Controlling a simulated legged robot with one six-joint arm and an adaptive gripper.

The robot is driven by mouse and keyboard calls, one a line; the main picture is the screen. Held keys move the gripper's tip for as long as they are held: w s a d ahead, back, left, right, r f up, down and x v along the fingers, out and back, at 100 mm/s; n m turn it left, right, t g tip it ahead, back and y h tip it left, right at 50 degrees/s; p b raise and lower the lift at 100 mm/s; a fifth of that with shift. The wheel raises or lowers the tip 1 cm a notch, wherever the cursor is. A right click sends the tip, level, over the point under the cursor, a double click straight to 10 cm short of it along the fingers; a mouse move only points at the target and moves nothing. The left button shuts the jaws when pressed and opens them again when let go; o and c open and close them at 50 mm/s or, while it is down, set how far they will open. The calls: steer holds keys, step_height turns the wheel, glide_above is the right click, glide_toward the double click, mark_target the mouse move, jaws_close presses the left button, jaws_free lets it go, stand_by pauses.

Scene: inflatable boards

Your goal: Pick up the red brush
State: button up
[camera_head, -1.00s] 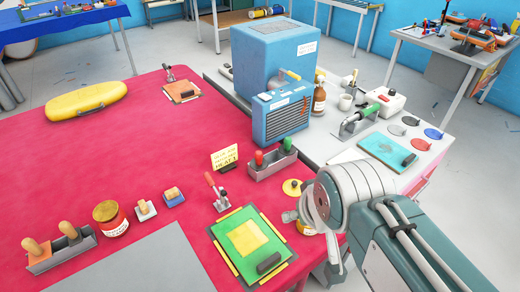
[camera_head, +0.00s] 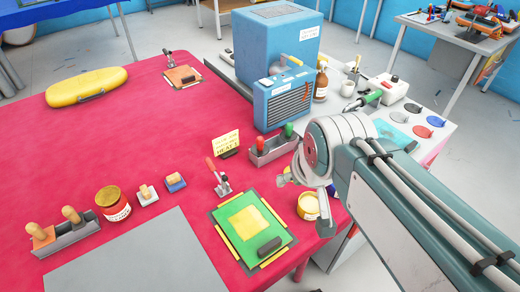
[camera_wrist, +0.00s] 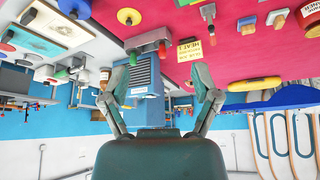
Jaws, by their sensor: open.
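A grey holder (camera_head: 264,160) near the table's right edge carries a red-handled tool (camera_head: 259,139) and a green-handled tool (camera_head: 287,131), both upright. The red-handled one also shows in the wrist view (camera_wrist: 162,50), which is upside down. Another grey holder (camera_head: 70,243) at the front left has two wooden-handled tools; the left one has an orange-red block (camera_head: 42,236). I cannot tell surely which is the red brush. My gripper (camera_wrist: 163,82) is open and empty, its fingers spread wide. In the head view it is mostly hidden by my arm, right of the central holder.
A yellow sign (camera_head: 226,142) stands left of the central holder, with a red-handled clamp (camera_head: 218,178) in front. A green board (camera_head: 250,228), a yellow tin (camera_head: 308,206) and a blue heater box (camera_head: 283,100) are close by. The table's middle left is clear.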

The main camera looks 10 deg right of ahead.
steer(key=w+f, duration=0.2)
steer(key=w, duration=1.2)
steer(key=g, duration=0.1)
glide_toward(261, 140)
steer(key=f, duration=0.2)
steer(key=x, duration=1.1)
steer(key=shift+w+a+r, duration=0.1)
steer(key=shift+w+r, duration=0.05)
steer(key=shift+w, duration=0.15)
jaws_close()
